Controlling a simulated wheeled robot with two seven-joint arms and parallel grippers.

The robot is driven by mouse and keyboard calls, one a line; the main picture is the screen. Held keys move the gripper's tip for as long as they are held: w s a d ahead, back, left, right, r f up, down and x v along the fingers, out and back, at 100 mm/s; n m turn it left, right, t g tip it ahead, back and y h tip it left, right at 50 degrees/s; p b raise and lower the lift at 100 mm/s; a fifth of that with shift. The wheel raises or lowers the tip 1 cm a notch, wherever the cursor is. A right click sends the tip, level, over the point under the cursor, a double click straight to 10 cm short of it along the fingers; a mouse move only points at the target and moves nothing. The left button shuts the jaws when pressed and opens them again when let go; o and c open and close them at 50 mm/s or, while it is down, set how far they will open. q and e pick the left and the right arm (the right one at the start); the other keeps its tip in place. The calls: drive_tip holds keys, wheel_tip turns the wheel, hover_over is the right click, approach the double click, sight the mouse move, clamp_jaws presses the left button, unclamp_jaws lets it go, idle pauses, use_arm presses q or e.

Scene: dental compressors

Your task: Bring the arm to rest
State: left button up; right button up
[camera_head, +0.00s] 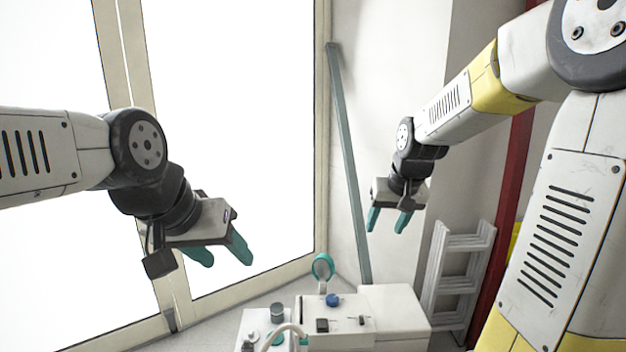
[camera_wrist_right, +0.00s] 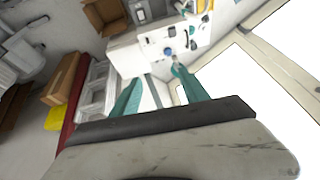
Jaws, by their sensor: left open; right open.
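My left gripper (camera_head: 222,257) hangs at the left of the head view, in front of the bright window. Its teal fingers are apart with nothing between them. My right gripper (camera_head: 388,221) is raised above the right part of the white cabinet, with its teal fingers pointing down. It is open and empty. In the right wrist view its two fingers (camera_wrist_right: 160,98) are spread wide, with the white cabinet and wall seen beyond them.
The white cabinet (camera_head: 395,308) stands below, carrying a blue knob (camera_head: 332,299), a teal ring-shaped part (camera_head: 322,267) and a grey cup (camera_head: 277,312). A white ladder (camera_head: 458,270) leans at the right near a red post (camera_head: 512,190). A grey-green bar (camera_head: 347,160) leans on the wall.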

drive_tip(key=s+a+r, duration=0.1)
drive_tip(key=s+r, duration=0.2)
drive_tip(key=s, duration=0.7)
drive_tip(key=s+a+r+t+y, duration=0.1)
drive_tip(key=s+r, duration=0.1)
drive_tip(key=s, duration=0.8)
drive_tip(key=shift+s+a+r+n+t, duration=0.3)
drive_tip(key=shift+a+r, duration=0.05)
drive_tip(key=shift+r, duration=0.05)
